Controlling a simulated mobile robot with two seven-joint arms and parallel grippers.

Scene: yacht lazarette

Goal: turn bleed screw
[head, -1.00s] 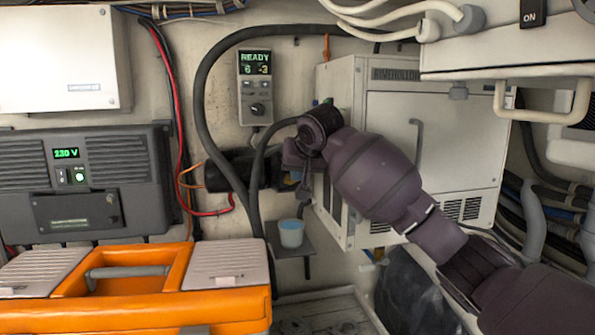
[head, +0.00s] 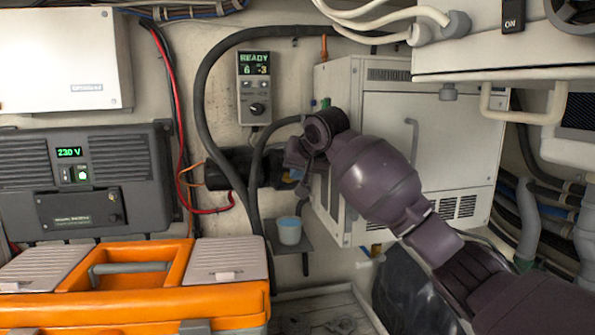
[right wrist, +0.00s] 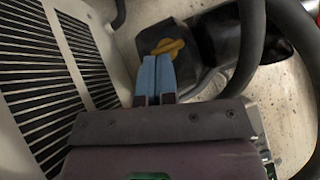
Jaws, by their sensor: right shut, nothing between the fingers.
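A yellow winged screw head (right wrist: 168,47), which looks like the bleed screw, sits on a dark fitting (right wrist: 185,75) in the right wrist view. It also shows as a small yellow spot in the head view (head: 297,174). My right gripper (right wrist: 156,60) has its blue fingers shut together and empty. Their tips are right beside the yellow screw head, overlapping its lower left edge in the picture; I cannot tell whether they touch. In the head view my right gripper (head: 302,188) is small and partly hidden by its own wrist. My left gripper is not in view.
A pale blue cup (head: 290,231) stands on a small grey shelf below the fitting. The white louvred cabinet (head: 385,140) is close on the right. A thick black hose (head: 200,110) loops on the left. An orange toolbox (head: 135,300) fills the lower left.

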